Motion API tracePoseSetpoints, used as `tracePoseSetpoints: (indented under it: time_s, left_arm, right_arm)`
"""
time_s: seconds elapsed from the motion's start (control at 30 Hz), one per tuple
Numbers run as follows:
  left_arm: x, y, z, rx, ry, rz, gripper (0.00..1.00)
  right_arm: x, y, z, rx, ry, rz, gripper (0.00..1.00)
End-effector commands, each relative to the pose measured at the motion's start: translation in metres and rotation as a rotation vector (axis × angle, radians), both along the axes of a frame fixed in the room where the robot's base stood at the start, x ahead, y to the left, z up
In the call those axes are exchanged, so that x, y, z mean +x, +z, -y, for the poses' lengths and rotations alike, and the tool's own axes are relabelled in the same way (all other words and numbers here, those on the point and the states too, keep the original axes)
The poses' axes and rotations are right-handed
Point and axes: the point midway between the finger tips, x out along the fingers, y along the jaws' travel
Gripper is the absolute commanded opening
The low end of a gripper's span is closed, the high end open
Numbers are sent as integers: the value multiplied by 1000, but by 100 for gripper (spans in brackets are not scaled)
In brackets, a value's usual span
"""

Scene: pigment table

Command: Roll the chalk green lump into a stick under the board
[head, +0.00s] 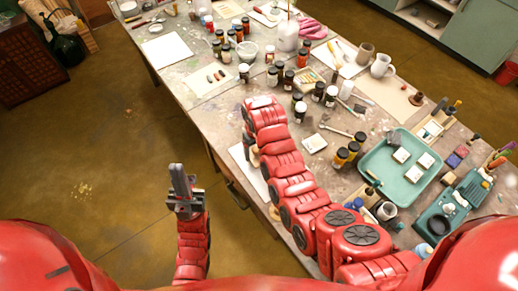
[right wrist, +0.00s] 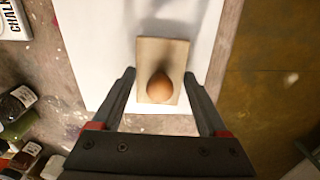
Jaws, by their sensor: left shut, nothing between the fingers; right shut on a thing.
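In the right wrist view a small tan wooden board (right wrist: 178,52) with a round orange-brown knob (right wrist: 160,88) lies over a white sheet (right wrist: 90,30). My right gripper (right wrist: 160,76) has its fingers on either side of the board and is shut on it. My left gripper (head: 179,170) is shut and empty, over the floor left of the table.
Several dark jars (right wrist: 18,108) and a white container marked CHALK (right wrist: 14,18) stand left of the sheet. The table's edge is close on the right in that view. In the head view a teal tray (head: 385,190) and several bottles crowd the table right of my arm.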

Motion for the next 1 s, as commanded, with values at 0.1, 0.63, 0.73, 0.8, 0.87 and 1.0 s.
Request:
tracePoseSetpoints:
  time_s: [0.1, 0.63, 0.73, 0.8, 0.87, 1.0]
  left_arm:
    - [0, 0, 0, 0, 0, 0, 0]
    - [0, -3, 0, 0, 0, 0, 0]
    - [0, -3, 0, 0, 0, 0, 0]
    - [0, -4, 0, 0, 0, 0, 0]
    - [0, -5, 0, 0, 0, 0, 0]
    - [0, -7, 0, 0, 0, 0, 0]
  right_arm:
    - [-2, 0, -3, -1, 1, -1, 41]
    - [-1, -1, -1, 0, -1, 0, 41]
    - [0, 0, 1, 0, 0, 0, 41]
    - [1, 0, 3, -1, 0, -1, 41]
    - [3, -1, 5, -1, -1, -1, 41]
    - [6, -1, 11, -1, -2, 0, 41]
